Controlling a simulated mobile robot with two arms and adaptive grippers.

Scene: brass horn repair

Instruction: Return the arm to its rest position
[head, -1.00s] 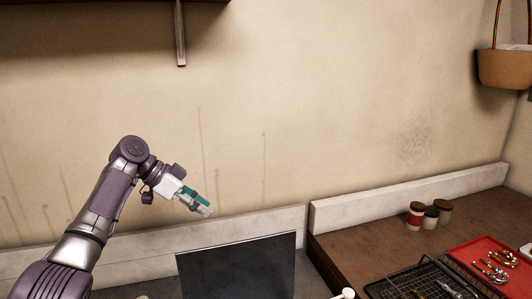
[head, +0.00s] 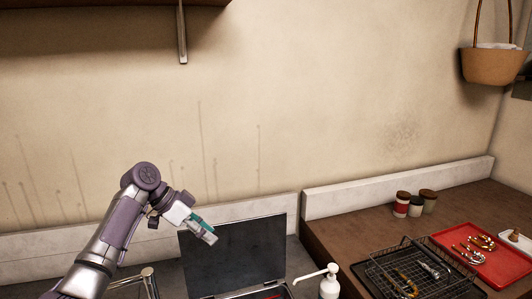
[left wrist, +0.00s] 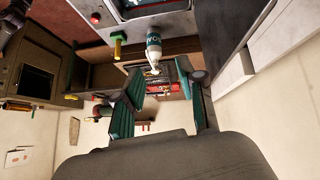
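My left arm comes in from the lower left of the head view, bent at a purple-grey elbow. Its gripper (head: 203,229) hangs in front of the wall, left of and over the open dark lid (head: 235,258). In the left wrist view the green-padded fingers (left wrist: 163,106) stand apart with nothing held between them. My right gripper is in neither view.
A white pump bottle (head: 329,284) stands beside the lid. To the right are a wire basket (head: 437,253), a red tray (head: 506,257) with brass parts, and several small jars (head: 415,204). A basket (head: 491,66) hangs at upper right.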

